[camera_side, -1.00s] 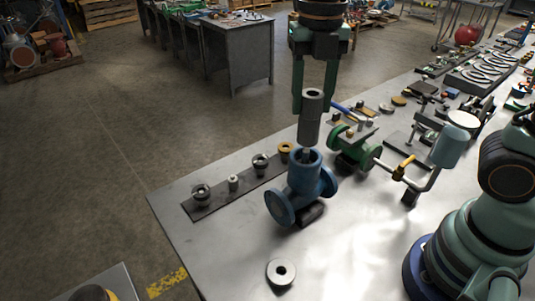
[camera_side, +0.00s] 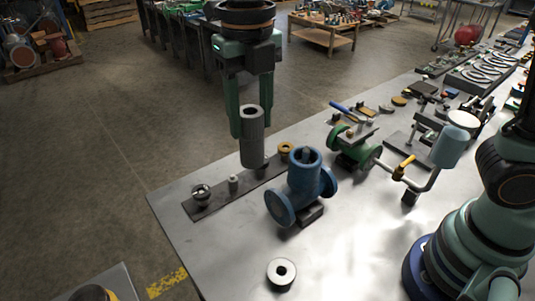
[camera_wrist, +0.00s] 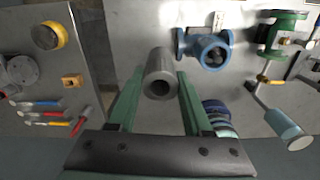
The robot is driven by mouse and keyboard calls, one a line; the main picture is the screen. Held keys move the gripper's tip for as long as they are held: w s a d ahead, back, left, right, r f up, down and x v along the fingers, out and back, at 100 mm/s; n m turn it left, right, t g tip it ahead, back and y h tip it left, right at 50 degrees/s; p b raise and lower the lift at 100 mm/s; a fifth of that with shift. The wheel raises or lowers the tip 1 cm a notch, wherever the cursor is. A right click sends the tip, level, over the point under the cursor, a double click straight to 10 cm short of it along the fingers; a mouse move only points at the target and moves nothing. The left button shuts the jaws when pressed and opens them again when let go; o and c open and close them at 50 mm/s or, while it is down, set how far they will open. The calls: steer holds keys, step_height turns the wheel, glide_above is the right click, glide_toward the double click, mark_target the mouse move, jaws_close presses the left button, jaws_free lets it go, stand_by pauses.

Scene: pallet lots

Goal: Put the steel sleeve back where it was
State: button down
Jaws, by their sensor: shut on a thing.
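The steel sleeve (camera_side: 252,144) is a grey hollow cylinder, held upright between the fingers of my gripper (camera_side: 250,124). In the wrist view the sleeve (camera_wrist: 159,80) shows its open bore, with a green finger on each side. In the side view it appears in front of the dark strip (camera_side: 219,198) and hides part of it; its exact height above the strip is hard to tell. The blue valve body (camera_side: 302,180) stands to its right with its top open and a stem showing inside; it also shows in the wrist view (camera_wrist: 207,48).
The strip carries a dark fitting (camera_side: 201,195), a small grey piece (camera_side: 233,184) and a brass ring (camera_side: 286,149). A pale steel ring (camera_side: 282,273) lies near the front. A green valve (camera_side: 352,150) and a pipe with a yellow handle (camera_side: 404,167) stand to the right.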

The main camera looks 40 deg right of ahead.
steer(key=shift+n, duration=0.6)
steer(key=shift+s+a+f, duration=0.1)
steer(key=shift+a+f, duration=0.35)
steer(key=shift+f, duration=2.95)
steer(key=shift+a+f, duration=0.5)
steer(key=shift+f, duration=2.9)
steer(key=shift+s+a+f, duration=0.1)
steer(key=shift+a+f, duration=0.35)
steer(key=shift+f, duration=2.95)
steer(key=shift+f, duration=0.15)
steer(key=shift+c, duration=1.7)
jaws_free()
